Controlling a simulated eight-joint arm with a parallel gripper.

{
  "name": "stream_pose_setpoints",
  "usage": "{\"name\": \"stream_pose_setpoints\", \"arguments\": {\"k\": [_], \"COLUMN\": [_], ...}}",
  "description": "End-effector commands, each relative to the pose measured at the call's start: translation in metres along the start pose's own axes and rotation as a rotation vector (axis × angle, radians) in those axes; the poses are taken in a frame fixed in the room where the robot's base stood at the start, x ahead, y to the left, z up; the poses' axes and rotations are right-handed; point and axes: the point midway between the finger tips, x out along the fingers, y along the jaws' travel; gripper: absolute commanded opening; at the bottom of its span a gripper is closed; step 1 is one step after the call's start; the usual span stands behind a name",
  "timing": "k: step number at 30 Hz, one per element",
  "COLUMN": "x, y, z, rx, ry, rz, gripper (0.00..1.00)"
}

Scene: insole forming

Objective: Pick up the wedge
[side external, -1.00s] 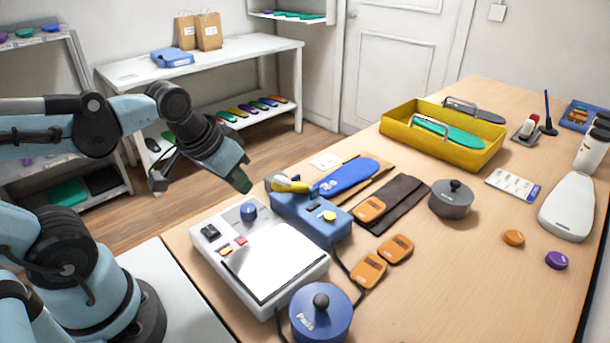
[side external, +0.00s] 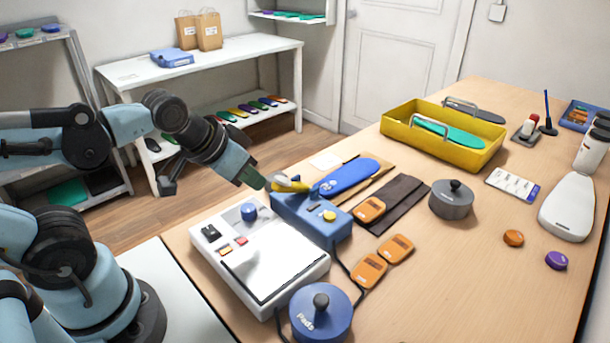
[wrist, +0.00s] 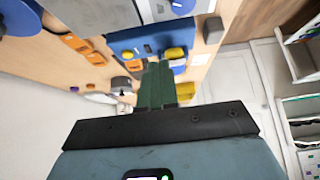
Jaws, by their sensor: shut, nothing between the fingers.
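My gripper (side external: 254,181) is in the air at the left edge of the table, close to the yellow-and-grey tool on the blue box. Its green fingers are together and empty, and the wrist view shows them (wrist: 157,86) side by side. No part is clearly marked as the wedge. Orange blocks also show in the wrist view (wrist: 76,42).
The blue box (side external: 325,228), white machine (side external: 205,238) and blue lidded pot (side external: 335,325) lie between my arm and the blocks. A grey pot (side external: 451,205) and yellow tray (side external: 486,156) stand beyond. Dark cables run near the blocks.

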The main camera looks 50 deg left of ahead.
Motion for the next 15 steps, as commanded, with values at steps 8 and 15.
{"name": "stream_pose_setpoints", "arguments": {"k": [8, 15], "x": [0.0, 0.0], "y": [0.0, 0.0], "z": [0.0, 0.0], "rx": [0.0, 0.0], "ry": [0.0, 0.0], "rz": [0.0, 0.0], "gripper": [0.23, 0.6]}}
